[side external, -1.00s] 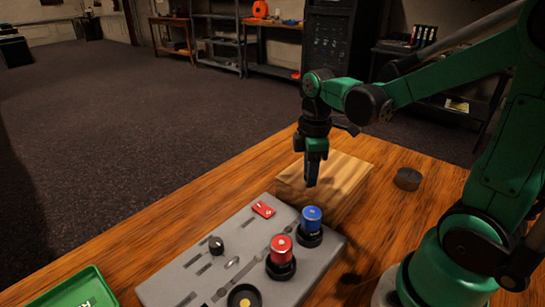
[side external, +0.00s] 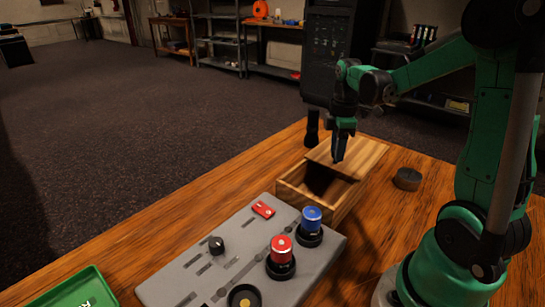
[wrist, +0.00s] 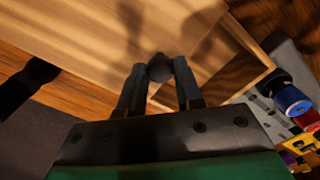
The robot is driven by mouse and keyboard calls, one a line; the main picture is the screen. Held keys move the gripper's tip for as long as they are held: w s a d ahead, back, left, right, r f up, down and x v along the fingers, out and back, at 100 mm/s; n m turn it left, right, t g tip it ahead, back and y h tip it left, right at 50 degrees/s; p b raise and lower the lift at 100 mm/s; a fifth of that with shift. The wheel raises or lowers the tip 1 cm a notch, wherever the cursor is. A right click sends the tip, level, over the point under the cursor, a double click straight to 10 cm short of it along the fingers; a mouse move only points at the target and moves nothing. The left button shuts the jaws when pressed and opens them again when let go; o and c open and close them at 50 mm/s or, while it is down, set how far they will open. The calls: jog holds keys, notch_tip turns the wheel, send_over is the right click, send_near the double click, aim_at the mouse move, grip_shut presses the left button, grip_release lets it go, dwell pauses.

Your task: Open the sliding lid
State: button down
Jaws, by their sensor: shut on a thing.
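A wooden box (side external: 318,208) stands on the table behind the grey control panel. Its wooden sliding lid (side external: 362,155) is pushed partly back, so the near part of the box is open and its dark inside shows. My gripper (side external: 338,158) is at the lid's near part, pointing down. In the wrist view my gripper (wrist: 160,72) has its two fingers closed around a small dark round knob (wrist: 160,67) on the lid (wrist: 120,35). The knob is hidden by the fingers in the side view.
The grey panel (side external: 205,255) with a red (side external: 281,250) and a blue (side external: 311,219) capped knob lies in front of the box. A dark round tin (side external: 407,179) stands right of it. A dark upright object (side external: 312,128) stands behind the box. A green tray (side external: 75,290) is at lower left.

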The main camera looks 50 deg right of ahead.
jog(key=shift+d, duration=0.7)
jog(key=c, duration=0.6)
grip_release()
jog(key=shift+r, duration=2.85)
jog(key=shift+a, duration=0.15)
